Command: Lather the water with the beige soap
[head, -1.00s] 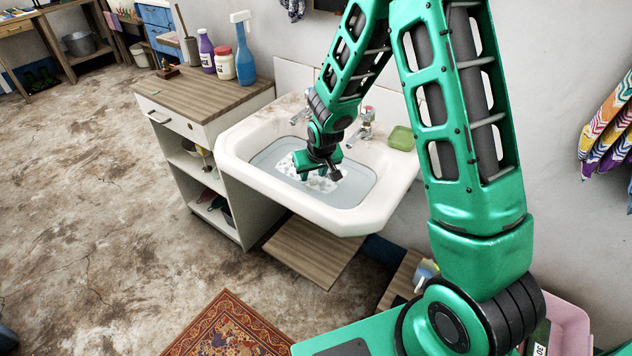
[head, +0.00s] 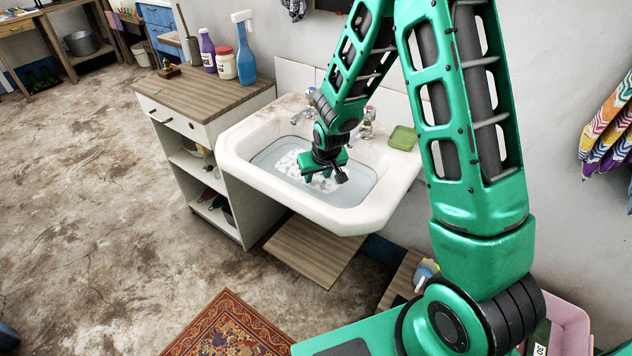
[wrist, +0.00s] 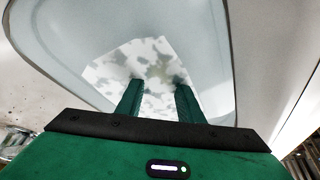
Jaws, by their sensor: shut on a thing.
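My gripper (head: 324,174) points down into the basin of the white sink (head: 233,158), its fingertips in the water. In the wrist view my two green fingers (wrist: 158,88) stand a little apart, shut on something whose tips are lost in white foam. The beige soap itself cannot be made out; foam and water hide what is between the fingertips. The water (head: 352,183) is pale grey-blue, with a patch of white foam (head: 290,162) around and to the left of my gripper. The foam also shows in the wrist view (wrist: 110,70).
Taps (head: 366,122) stand behind my gripper. A wooden-topped cabinet (head: 200,95) with bottles (head: 243,50) adjoins on the left. The sink's raised rim surrounds the water.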

